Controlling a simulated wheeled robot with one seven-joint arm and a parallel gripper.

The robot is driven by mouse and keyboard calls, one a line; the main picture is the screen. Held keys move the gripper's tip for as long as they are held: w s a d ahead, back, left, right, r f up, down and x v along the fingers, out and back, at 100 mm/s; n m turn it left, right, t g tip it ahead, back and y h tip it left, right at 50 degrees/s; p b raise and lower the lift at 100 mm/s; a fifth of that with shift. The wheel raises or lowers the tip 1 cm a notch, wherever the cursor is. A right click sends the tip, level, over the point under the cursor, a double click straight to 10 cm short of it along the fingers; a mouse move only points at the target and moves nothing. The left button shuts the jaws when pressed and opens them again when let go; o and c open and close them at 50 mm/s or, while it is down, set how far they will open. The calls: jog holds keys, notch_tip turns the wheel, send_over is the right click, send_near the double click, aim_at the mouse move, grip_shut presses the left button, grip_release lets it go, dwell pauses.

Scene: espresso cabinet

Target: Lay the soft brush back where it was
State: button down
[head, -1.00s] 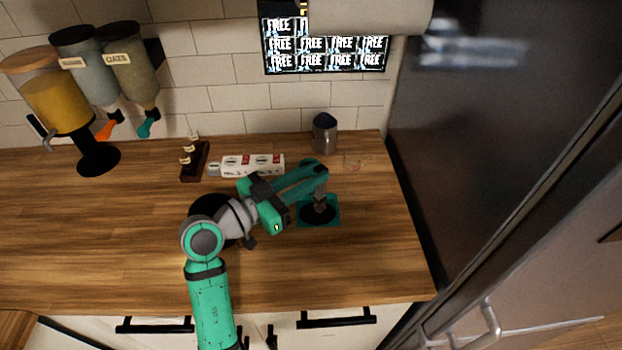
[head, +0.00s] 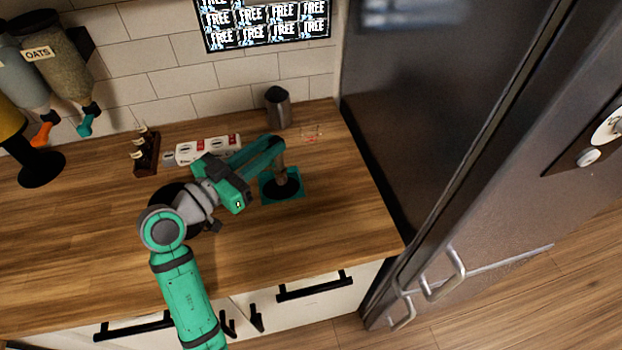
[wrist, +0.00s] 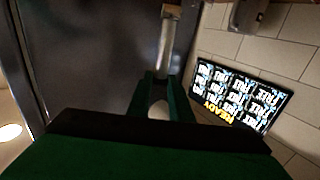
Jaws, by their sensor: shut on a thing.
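My gripper (head: 277,148) is shut on the soft brush (head: 280,163), a slim grey-brown piece that hangs down from the jaws. The brush also shows in the wrist view (wrist: 164,45), reaching out between the green fingers (wrist: 161,95). Below it is a black round piece (head: 284,189) on a square teal mat (head: 298,181) on the counter. The brush's lower end overlaps the black piece in the picture; I cannot tell whether they touch.
A grey canister with a dark top (head: 278,108) stands behind the mat. A white labelled strip (head: 205,150) and a small dark rack (head: 146,153) are to the left. The dark fridge (head: 440,100) bounds the right side. The front wooden counter (head: 300,235) is clear.

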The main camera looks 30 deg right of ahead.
jog(key=s+d+r+m+g+y, duration=0.3)
jog(key=s+d+m+g+y, duration=0.75)
jog(key=s+d, duration=0.5)
jog(key=s+a+f+m+t+y, duration=0.2)
jog(key=s+a+f+m+y, duration=0.15)
jog(key=s+m, duration=0.3)
jog(key=s+a+f+m+t+y, duration=0.35)
jog(key=s+m, duration=0.25)
jog(key=m, duration=0.2)
jog(key=shift+g+h, duration=0.25)
jog(key=shift+g, duration=0.05)
jog(key=w+d+f, duration=0.2)
jog(key=w, duration=0.1)
jog(key=w+d+f, duration=0.5)
jog(key=w+f, duration=0.1)
jog(key=shift+w+d, duration=0.2)
jog(key=shift+d, duration=0.15)
jog(key=shift+w+d+f, duration=0.25)
jog(key=shift+f, duration=0.25)
jog(key=shift+w+d+f, duration=0.1)
jog(key=shift+f, duration=0.8)
jog(key=shift+w+d+f, duration=0.1)
jog(key=shift+f, duration=0.8)
